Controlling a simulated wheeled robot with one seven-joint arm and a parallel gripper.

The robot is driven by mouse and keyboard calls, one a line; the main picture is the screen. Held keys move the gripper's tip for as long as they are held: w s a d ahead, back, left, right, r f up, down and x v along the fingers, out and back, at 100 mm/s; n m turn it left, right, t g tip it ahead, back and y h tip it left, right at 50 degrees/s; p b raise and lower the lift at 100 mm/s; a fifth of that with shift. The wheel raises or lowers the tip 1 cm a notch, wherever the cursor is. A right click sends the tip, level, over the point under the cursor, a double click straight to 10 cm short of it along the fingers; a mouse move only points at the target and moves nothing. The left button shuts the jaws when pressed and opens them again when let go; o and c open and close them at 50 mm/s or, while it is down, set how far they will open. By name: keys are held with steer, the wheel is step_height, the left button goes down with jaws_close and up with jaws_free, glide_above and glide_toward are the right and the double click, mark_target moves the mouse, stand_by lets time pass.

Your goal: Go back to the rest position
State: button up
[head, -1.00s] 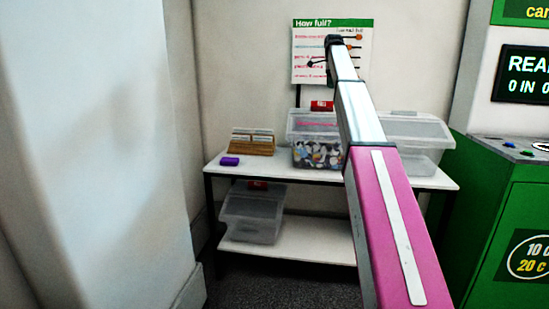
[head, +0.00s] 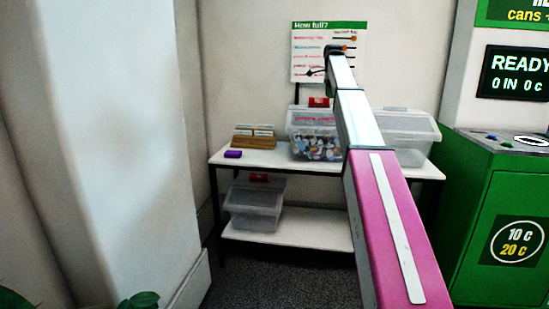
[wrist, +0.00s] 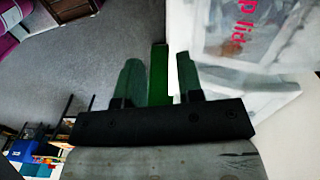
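My arm (head: 385,210) stretches forward and up, a pink link followed by pale grey ones. Its dark end, with my gripper (head: 337,50), shows small in front of the "How full?" poster (head: 310,75). In the wrist view my gripper (wrist: 157,62) has two dark green fingers standing apart. A green strip (wrist: 160,85) shows between them with a gap on each side and touches neither finger; it looks like background, though I cannot be sure. I see nothing gripped.
A white shelf unit (head: 300,232) carries clear bins, one filled (head: 315,143) and one to its right (head: 405,130), a card box (head: 255,138) and a purple block (head: 233,154). Another bin (head: 256,205) is below. A green machine (head: 475,220) stands right, a white pillar (head: 115,130) left, leaves (head: 140,300) lower left.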

steer(key=s+a+f+n, duration=0.1)
steer(key=s+f+n, duration=0.35)
steer(key=f, duration=0.85)
steer(key=s+a+f+n, duration=0.1)
steer(key=s+f, duration=0.6)
steer(key=f, duration=0.5)
steer(key=s+a+f+n, duration=0.25)
steer(key=s+f, duration=0.35)
steer(key=f, duration=0.7)
steer(key=s+a+f+n, duration=0.1)
steer(key=s+f+n, duration=0.4)
steer(key=s+f, duration=0.5)
steer(key=s+a+f+n, duration=0.1)
steer(key=s+f+n, duration=0.4)
steer(key=s+f, duration=0.6)
steer(key=s, duration=0.6)
steer(key=shift+s+f, duration=0.15)
steer(key=shift+f, duration=0.1)
